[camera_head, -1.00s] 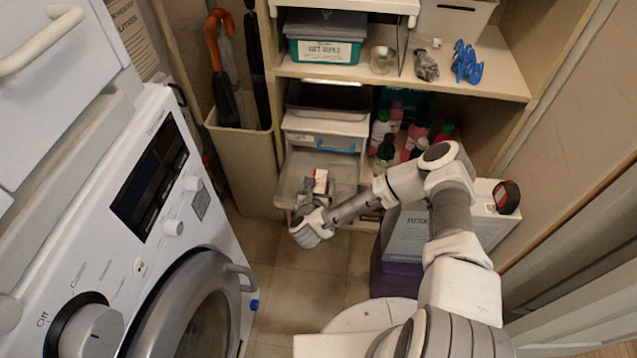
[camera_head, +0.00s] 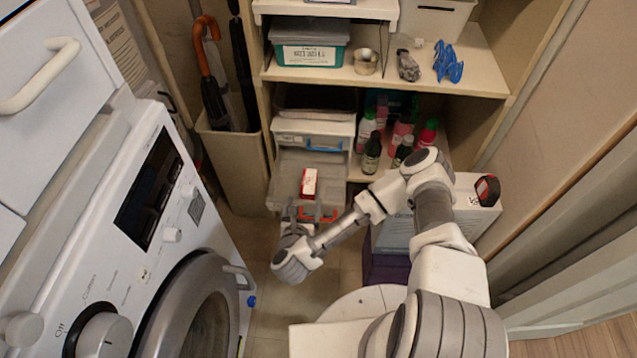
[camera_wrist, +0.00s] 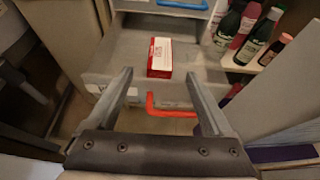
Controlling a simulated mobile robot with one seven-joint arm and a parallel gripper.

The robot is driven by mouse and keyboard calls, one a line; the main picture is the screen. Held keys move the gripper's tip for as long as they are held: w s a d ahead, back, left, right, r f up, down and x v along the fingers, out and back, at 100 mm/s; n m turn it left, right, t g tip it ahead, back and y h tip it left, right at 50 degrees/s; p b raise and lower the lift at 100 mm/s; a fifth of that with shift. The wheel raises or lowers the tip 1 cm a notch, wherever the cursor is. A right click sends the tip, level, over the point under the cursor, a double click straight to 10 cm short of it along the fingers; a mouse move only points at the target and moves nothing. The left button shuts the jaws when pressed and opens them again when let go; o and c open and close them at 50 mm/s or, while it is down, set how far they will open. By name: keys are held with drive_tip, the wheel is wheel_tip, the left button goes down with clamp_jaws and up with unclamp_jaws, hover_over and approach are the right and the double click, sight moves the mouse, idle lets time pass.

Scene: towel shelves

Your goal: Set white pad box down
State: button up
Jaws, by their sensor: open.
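The white pad box (camera_head: 309,183), white with red sides, lies on the grey surface of a pulled-out drawer or tray (camera_head: 284,166) low in the shelf unit. In the wrist view the box (camera_wrist: 160,57) sits beyond my fingertips with a clear gap. My gripper (camera_head: 316,213) is open and empty in front of the drawer. In the wrist view my gripper (camera_wrist: 160,75) has its two fingers spread wide apart. A red handle-like piece (camera_wrist: 170,109) shows between the fingers, below the drawer's front edge.
Several bottles (camera_head: 372,150) stand right of the drawer. A grey-white carton (camera_head: 462,212) with a tape measure (camera_head: 487,190) stands further right. The washing machine (camera_head: 150,220) bounds the left. An umbrella bin (camera_head: 236,165) stands behind it. Some floor (camera_head: 345,262) is clear.

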drive_tip(key=w+a+r+n+g+y, duration=0.15)
drive_tip(key=w+r+n+y, duration=0.6)
drive_tip(key=n, duration=0.75)
drive_tip(key=s+d+r+n+g+h, duration=0.2)
drive_tip(key=d+r+n, duration=0.2)
drive_tip(key=r+n, duration=0.55)
drive_tip(key=s+d+r+n+g+h, duration=0.15)
drive_tip(key=d+r+n, duration=0.35)
drive_tip(key=r, duration=0.8)
drive_tip(key=s+d+r+n+g, duration=0.1)
drive_tip(key=s+d+r+n, duration=0.1)
drive_tip(key=s, duration=0.5)
drive_tip(key=s+d+r+n+g+h, duration=0.1)
drive_tip(key=s+r+n, duration=0.2)
drive_tip(key=s+r, duration=0.4)
drive_tip(key=s+d+r+n, duration=0.2)
drive_tip(key=s+r, duration=0.3)
drive_tip(key=s, duration=0.4)
drive_tip(key=shift+s+d+n+g, duration=0.25)
drive_tip(key=shift+d+n+g, duration=0.15)
drive_tip(key=shift+n, duration=0.45)
drive_tip(key=shift+r, duration=0.15)
